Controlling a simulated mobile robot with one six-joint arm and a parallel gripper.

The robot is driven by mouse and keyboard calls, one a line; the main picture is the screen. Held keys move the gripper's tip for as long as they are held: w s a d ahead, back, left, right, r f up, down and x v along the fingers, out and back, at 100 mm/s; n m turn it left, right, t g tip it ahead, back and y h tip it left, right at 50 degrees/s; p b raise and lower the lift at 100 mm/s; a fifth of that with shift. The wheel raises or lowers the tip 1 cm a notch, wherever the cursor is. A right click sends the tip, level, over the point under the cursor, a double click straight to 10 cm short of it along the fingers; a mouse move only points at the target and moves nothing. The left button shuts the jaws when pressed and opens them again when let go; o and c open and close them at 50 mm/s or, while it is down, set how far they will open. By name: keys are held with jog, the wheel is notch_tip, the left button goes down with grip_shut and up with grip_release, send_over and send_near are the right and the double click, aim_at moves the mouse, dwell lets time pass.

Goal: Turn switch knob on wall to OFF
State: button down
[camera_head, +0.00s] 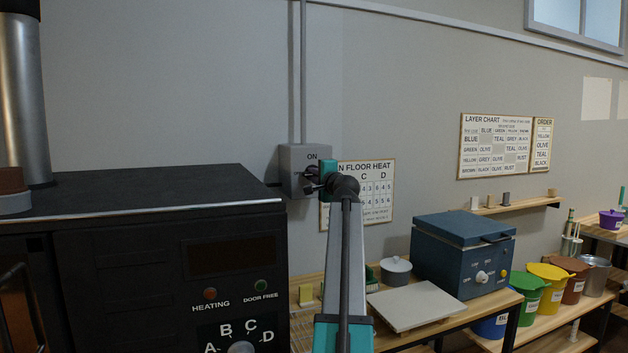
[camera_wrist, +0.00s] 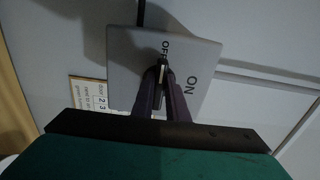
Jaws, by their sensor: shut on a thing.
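The wall switch is a grey box (camera_head: 292,158) on the wall at the centre of the head view, with ON printed at its top. In the wrist view the box (camera_wrist: 122,60) shows both labels, ON at the right and OFF at the top. My gripper (camera_head: 313,180) is at the box front. In the wrist view its dark fingers (camera_wrist: 161,80) are shut on the switch knob (camera_wrist: 163,69), which shows as a thin pale strip between the tips, close below OFF. The fingers hide most of the knob, so I cannot tell exactly where it points.
A dark kiln (camera_head: 150,225) with a letter dial stands at the left. A floor heat chart (camera_head: 378,190) hangs behind my arm. A bench with a grey slab (camera_head: 417,307) and blue box (camera_head: 455,260) lies right, with coloured buckets (camera_head: 550,285) beyond.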

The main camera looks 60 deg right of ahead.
dwell(0.3)
jog(key=c, duration=1.7)
grip_release()
jog(key=shift+c, duration=0.2)
jog(key=b+v, duration=0.1)
jog(key=v, duration=1.2)
jog(key=shift+s+a, duration=0.3)
